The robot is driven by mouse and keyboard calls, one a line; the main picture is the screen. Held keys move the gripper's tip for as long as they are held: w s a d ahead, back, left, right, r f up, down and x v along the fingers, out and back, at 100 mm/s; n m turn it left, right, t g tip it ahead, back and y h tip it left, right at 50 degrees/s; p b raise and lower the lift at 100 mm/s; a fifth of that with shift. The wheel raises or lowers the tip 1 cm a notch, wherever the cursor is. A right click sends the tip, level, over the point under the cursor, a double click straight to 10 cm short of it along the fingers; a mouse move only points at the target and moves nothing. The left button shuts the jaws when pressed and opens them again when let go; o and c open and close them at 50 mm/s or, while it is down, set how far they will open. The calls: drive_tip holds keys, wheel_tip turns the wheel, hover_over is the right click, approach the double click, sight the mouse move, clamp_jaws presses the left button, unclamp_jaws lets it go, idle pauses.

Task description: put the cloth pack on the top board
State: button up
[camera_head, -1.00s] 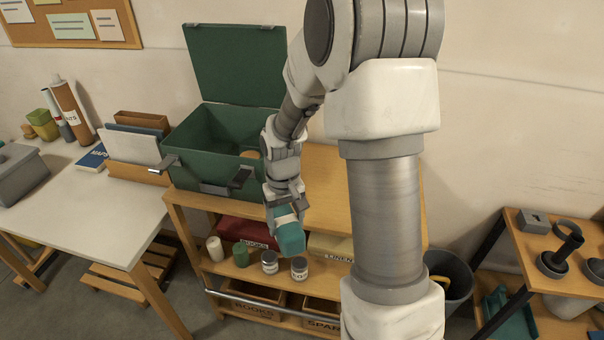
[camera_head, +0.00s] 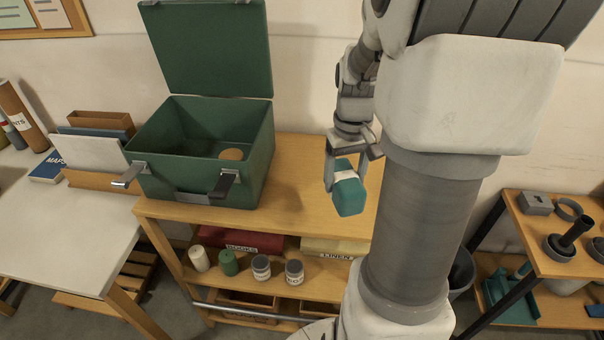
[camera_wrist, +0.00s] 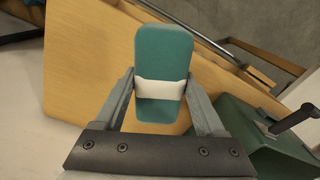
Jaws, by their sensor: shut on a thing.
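The cloth pack (camera_head: 349,194) is a teal, rounded block with a white band around its middle. My gripper (camera_head: 345,172) is shut on it and holds it over the right part of the wooden top board (camera_head: 300,196). In the wrist view the pack (camera_wrist: 163,58) sits between the two fingers (camera_wrist: 160,92), which press on its sides at the white band. The board (camera_wrist: 85,60) lies behind it there. Whether the pack touches the board is hard to tell; it looks held above it.
An open green chest (camera_head: 205,150) stands on the left of the board, its lid up and a round tan thing (camera_head: 231,154) inside. The board between chest and pack is clear. Jars and candles (camera_head: 261,266) stand on the shelf below. My arm hides the board's right end.

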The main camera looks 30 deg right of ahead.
drive_tip(key=shift+w+d+f, duration=0.25)
drive_tip(key=shift+w+f, duration=1.5)
drive_tip(key=shift+w+d+f, duration=0.3)
drive_tip(key=shift+w+f, duration=1.45)
drive_tip(key=shift+w+d+f, duration=0.25)
drive_tip(key=shift+w+f, duration=1.5)
drive_tip(key=shift+f, duration=0.15)
drive_tip(key=o, duration=1.5)
drive_tip(key=shift+o, duration=0.2)
wheel_tip(320, 180, up, 12)
drive_tip(key=shift+r+p, duration=0.2)
drive_tip(key=shift+p, duration=0.2)
